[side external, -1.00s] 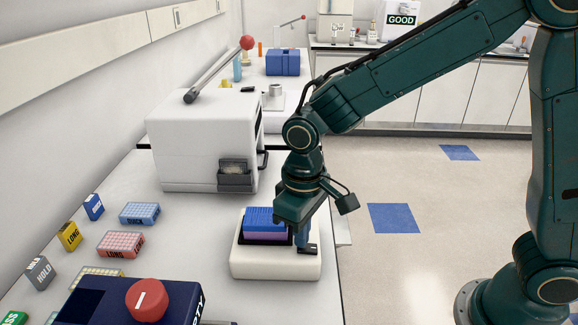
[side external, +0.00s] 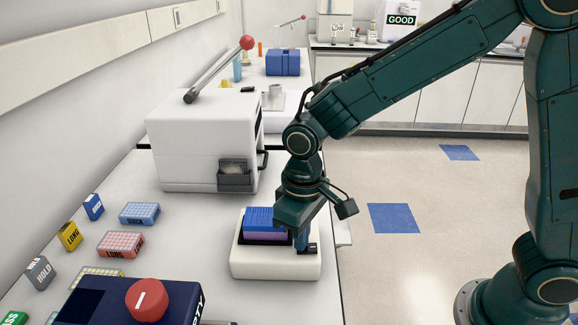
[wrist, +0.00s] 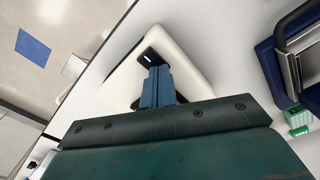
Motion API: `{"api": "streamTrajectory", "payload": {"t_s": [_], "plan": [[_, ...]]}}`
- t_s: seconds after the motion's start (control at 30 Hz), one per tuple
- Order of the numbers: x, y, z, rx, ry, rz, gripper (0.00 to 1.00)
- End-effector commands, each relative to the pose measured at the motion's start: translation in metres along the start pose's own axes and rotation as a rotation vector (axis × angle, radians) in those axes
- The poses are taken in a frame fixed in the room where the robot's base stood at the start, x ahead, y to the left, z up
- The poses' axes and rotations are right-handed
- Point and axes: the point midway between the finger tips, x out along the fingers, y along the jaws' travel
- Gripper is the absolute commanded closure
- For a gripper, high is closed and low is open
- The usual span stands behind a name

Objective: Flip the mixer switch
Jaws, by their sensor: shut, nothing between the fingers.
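The mixer is a white rounded box (side external: 270,268) on the bench, with a blue and purple rack (side external: 262,222) on its top. Its switch is a small black part (side external: 313,249) at the right of the top; it also shows in the wrist view (wrist: 150,57). My gripper (side external: 302,248) points down over the mixer, with its blue fingers shut and empty. In the wrist view the fingertips (wrist: 157,70) are right beside the black switch and partly cover it. I cannot tell whether they touch it or which way the switch is set.
A white thermal cycler (side external: 200,150) with a red-knobbed lever stands behind the mixer. A dark blue device (side external: 185,300) with a red knob is in front. Several coloured racks and blocks lie at left. The bench edge is right of the mixer.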

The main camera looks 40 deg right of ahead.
Motion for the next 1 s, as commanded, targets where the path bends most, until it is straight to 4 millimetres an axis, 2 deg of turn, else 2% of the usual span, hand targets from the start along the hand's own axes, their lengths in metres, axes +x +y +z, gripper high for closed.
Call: {"api": "streamTrajectory", "payload": {"t_s": [0.23, 1.0], "plan": [[-0.003, 0.0, 0.001, 0.0, -0.003, 0.001, 1.0], [-0.047, 0.0, 0.0, 0.0, 0.0, 0.0, 1.0]]}}
